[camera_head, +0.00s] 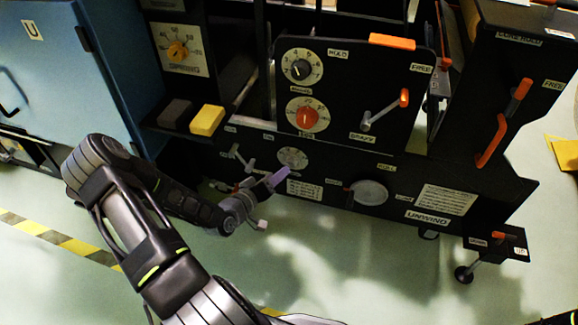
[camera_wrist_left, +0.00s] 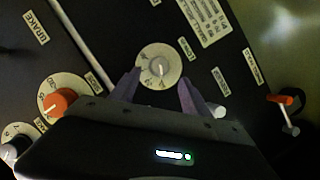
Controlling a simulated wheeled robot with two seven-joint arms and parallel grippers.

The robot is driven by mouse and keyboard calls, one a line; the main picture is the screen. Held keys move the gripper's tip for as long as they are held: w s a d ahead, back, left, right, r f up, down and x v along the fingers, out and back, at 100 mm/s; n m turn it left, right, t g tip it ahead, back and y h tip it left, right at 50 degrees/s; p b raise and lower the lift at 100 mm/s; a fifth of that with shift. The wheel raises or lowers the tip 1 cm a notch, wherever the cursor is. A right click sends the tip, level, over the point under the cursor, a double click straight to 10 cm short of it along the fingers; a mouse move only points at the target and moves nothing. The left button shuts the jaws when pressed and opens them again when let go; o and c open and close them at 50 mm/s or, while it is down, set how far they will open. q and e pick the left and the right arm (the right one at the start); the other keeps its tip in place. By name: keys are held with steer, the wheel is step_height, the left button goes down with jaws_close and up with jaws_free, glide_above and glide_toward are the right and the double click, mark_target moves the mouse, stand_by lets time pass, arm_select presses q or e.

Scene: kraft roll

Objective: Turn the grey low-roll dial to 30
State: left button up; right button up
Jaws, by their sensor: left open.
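The grey low-roll dial (camera_head: 293,157) is a small grey knob on a pale round scale, low on the front of the black machine. It shows in the left wrist view (camera_wrist_left: 159,66), just beyond the fingertips; its scale figures are too small to read. My left gripper (camera_head: 272,180) is beside and just below the dial in the head view. In the left wrist view its two purple fingers (camera_wrist_left: 160,84) are spread open, one on each side of the dial's lower part, with nothing held between them. Whether they touch the knob cannot be told.
An orange dial (camera_head: 307,116) and a black dial (camera_head: 301,67) sit above, with an orange-tipped brake lever (camera_head: 404,98) to their right. A metal lever (camera_head: 243,160) stands left of the grey dial. A grey disc (camera_head: 370,192) is to the right. The floor in front is clear.

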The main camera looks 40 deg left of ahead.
mark_target(289, 165)
arm_select(q)
steer(key=b+x, duration=0.2)
steer(key=x, duration=0.5)
steer(key=shift+f+b, duration=0.15)
steer(key=shift+b, duration=0.2)
steer(key=shift+w, duration=0.35)
steer(key=shift+c, duration=0.4)
jaws_close()
